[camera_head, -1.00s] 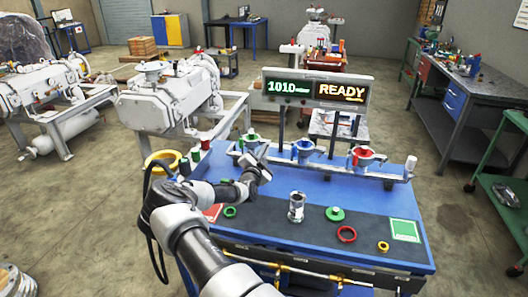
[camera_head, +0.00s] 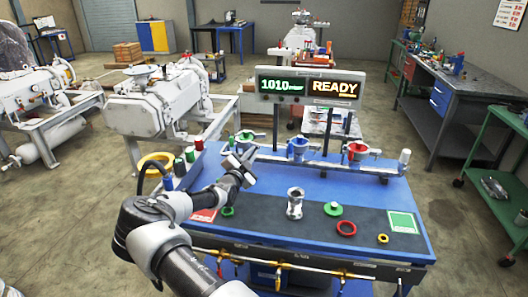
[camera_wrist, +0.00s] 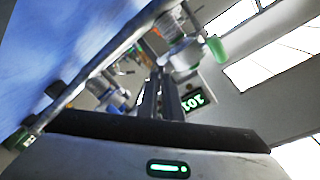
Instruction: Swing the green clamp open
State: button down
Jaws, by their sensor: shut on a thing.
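The green clamp (camera_head: 245,137) is at the left end of the metal manifold on the blue bench. Its green part shows at the top, with my gripper just in front and below. My gripper (camera_head: 247,158) is shut on part of the green clamp; the exact contact is hard to see. In the wrist view my dark fingers (camera_wrist: 161,82) are close together and reach up to metal clamp parts, with a green piece (camera_wrist: 217,49) just right of the tips.
A blue clamp (camera_head: 299,147) and a red clamp (camera_head: 357,151) stand to the right on the manifold (camera_head: 325,163). A metal fitting (camera_head: 295,203), green cap (camera_head: 333,209) and red ring (camera_head: 346,228) lie on the dark mat. A display (camera_head: 307,86) reads READY behind.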

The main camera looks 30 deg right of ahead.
jog(key=shift+w+a+r, duration=0.1)
jog(key=shift+w+a, duration=0.15)
jog(key=shift+a, duration=0.25)
jog(key=shift+w+a+r, duration=0.1)
jog(key=shift+w+a, duration=0.15)
jog(key=shift+a, duration=0.2)
jog(key=c, duration=2)
grip_release()
jog(key=shift+w+a, duration=0.1)
jog(key=shift+f, duration=0.1)
jog(key=shift+s, duration=0.2)
jog(key=p+v, duration=0.1)
jog(key=v, duration=1.6)
jog(key=shift+s, duration=0.2)
